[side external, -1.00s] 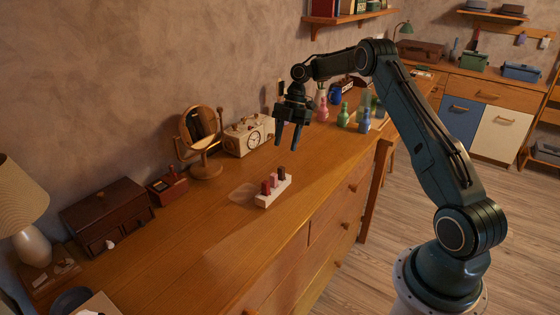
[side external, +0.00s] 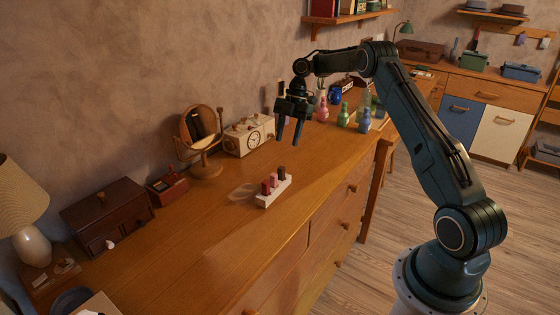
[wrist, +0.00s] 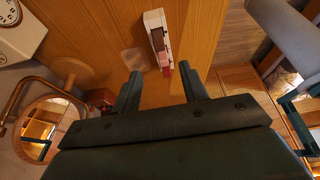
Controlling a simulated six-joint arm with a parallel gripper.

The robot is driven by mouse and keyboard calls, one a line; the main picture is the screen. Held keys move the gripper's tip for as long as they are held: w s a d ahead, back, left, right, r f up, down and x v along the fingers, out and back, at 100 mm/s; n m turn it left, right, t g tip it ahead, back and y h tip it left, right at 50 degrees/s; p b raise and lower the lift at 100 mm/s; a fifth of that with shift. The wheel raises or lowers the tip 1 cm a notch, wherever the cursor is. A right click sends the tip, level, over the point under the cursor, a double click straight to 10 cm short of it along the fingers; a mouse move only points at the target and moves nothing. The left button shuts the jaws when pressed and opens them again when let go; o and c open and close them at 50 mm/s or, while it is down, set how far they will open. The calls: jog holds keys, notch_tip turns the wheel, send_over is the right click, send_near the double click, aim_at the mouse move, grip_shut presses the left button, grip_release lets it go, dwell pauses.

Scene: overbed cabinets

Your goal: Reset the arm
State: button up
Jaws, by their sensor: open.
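My gripper (side external: 289,138) hangs above the wooden dresser top, fingers pointing down, open and empty. In the wrist view its two fingers (wrist: 165,88) stand apart with nothing between the tips. A small white holder (side external: 262,203) with several red and dark sticks (side external: 275,181) stands on the dresser below and in front of the gripper, apart from it. In the wrist view the holder (wrist: 152,20) shows just beyond the fingertips.
On the dresser (side external: 190,245) stand a round mirror (side external: 205,128), a cream clock radio (side external: 250,136), a dark wooden box (side external: 103,213), a small red box (side external: 167,190) and coloured bottles (side external: 343,115). A lamp (side external: 25,205) stands at the left. The front middle of the top is clear.

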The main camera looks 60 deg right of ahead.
jog(key=s+a+r+m+t+h, duration=0.1)
jog(key=s+a+r+m, duration=0.35)
jog(key=a+r, duration=0.5)
jog(key=s+a+r+m+t+h, duration=0.15)
jog(key=s+a+r+m, duration=0.3)
jog(key=a+r, duration=0.45)
jog(key=s+a+r+m+t, duration=0.1)
jog(key=s+a+m, duration=0.1)
jog(key=s, duration=0.4)
jog(key=s+a+r+m+t, duration=0.1)
jog(key=s+a+r+m, duration=0.1)
jog(key=s, duration=0.3)
jog(key=s+f+m+h, duration=0.1)
jog(key=s+f+m, duration=0.1)
jog(key=s, duration=0.4)
jog(key=s+f+m+t+h, duration=0.1)
jog(key=s+f+m, duration=0.1)
jog(key=s, duration=0.4)
jog(key=shift+s+d+f+m, duration=0.15)
jog(key=shift+s+f+m, duration=0.1)
jog(key=shift+m, duration=0.55)
